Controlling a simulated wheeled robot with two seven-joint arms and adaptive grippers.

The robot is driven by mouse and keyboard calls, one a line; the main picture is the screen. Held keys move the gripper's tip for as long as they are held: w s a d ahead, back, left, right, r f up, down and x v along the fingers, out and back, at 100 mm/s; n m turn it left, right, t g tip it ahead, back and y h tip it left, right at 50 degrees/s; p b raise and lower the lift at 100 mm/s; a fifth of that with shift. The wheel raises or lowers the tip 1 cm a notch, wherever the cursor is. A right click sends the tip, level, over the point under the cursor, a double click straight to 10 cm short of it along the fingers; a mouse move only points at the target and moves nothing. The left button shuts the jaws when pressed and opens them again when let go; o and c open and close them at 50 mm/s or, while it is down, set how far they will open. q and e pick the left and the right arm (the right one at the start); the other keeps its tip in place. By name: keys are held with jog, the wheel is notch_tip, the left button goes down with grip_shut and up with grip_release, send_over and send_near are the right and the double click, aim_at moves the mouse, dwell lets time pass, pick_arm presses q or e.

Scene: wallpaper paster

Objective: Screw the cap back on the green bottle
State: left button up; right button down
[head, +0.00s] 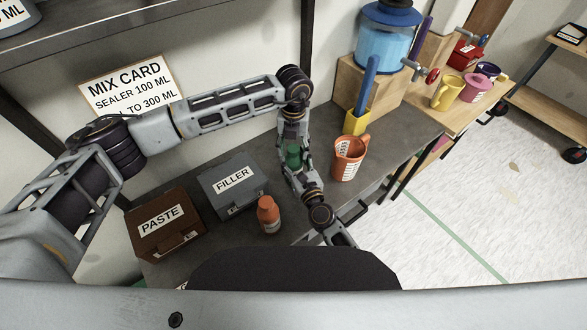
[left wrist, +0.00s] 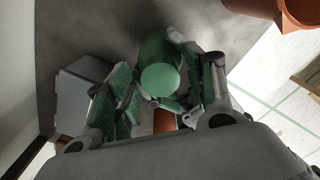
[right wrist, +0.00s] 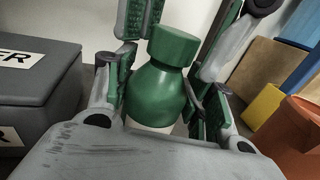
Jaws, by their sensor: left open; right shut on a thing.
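The green bottle (right wrist: 155,95) stands upright in the right wrist view, with a green cap (right wrist: 175,45) sitting on its neck. In the head view the bottle (head: 293,158) is mostly hidden between my grippers. My right gripper (right wrist: 163,105) is shut on the bottle's body, a finger on each side. My left gripper (head: 291,143) comes down from above, open, its fingers on either side of the cap. The left wrist view shows the cap's round top (left wrist: 160,80) between those fingers. I cannot tell whether the cap is fully seated.
A grey FILLER box (head: 232,186), a brown PASTE box (head: 165,227) and an orange bottle (head: 268,215) stand left of the grippers. An orange jug (head: 348,160) stands close on the right. A blue dispenser (head: 385,40) is behind.

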pick_arm(q)
jog(key=c, duration=1.1)
pick_arm(e)
jog(key=shift+f, duration=0.1)
pick_arm(q)
jog(key=shift+m, duration=1.9)
jog(key=m, duration=0.3)
jog(key=shift+m, duration=0.4)
jog(key=m, duration=0.3)
jog(key=shift+m, duration=0.4)
jog(key=m, duration=0.4)
jog(key=o, duration=1.2)
jog(key=shift+r, duration=6)
